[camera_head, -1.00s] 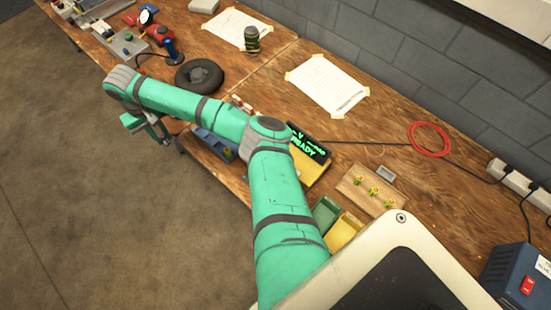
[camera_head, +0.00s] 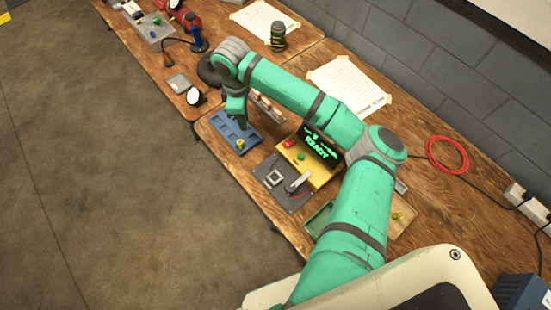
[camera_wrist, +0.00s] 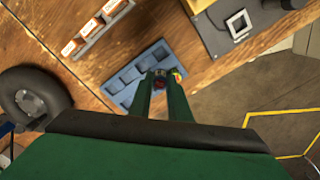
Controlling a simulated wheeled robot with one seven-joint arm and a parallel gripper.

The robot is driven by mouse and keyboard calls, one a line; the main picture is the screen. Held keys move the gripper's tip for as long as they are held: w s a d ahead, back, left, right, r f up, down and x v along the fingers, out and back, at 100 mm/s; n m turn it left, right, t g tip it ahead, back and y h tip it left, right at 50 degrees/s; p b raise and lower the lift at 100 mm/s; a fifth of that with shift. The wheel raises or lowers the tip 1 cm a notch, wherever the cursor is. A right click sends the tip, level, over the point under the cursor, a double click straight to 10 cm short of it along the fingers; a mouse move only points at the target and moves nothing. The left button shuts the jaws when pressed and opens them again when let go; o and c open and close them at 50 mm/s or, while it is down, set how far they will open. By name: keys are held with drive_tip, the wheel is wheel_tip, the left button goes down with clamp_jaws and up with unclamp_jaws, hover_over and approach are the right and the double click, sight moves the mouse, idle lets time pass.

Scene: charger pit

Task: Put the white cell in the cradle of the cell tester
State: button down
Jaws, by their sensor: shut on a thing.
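My gripper (camera_head: 239,125) points down over the blue compartment tray (camera_head: 224,125). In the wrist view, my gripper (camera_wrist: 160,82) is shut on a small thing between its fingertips. Only a dark and reddish bit of it shows, so I cannot tell whether it is the white cell. The tray (camera_wrist: 122,82) lies beneath the fingers. The cell tester (camera_head: 326,172) is a yellow box with a green "READY" display, to the right of my gripper. On its grey plate is a square, light-framed cradle (camera_head: 275,178), which looks empty. It also shows in the wrist view (camera_wrist: 238,24).
A small yellow-green thing (camera_head: 240,144) is at the tray's near side, close to the fingertips. A lever (camera_head: 300,182) stands beside the cradle. A rack with orange-labelled white pieces (camera_wrist: 92,28) is behind the tray. A black wheel (camera_wrist: 34,96) lies to its left.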

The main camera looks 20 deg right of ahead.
drive_tip(key=s+d+r+n, duration=0.1)
drive_tip(key=s+d+n, duration=0.1)
drive_tip(key=s+n, duration=0.6)
drive_tip(key=s+d+n, duration=0.2)
drive_tip(key=s+n, duration=0.3)
drive_tip(key=s, duration=0.5)
drive_tip(key=shift+w+f, duration=0.2)
drive_tip(key=shift+f, duration=2.7)
drive_tip(key=shift+f, duration=1.1)
drive_tip(key=c, duration=1.6)
unclamp_jaws()
drive_tip(key=shift+o, duration=0.2)
wheel_tip(320, 180, up, 7)
drive_tip(key=shift+a, duration=0.1)
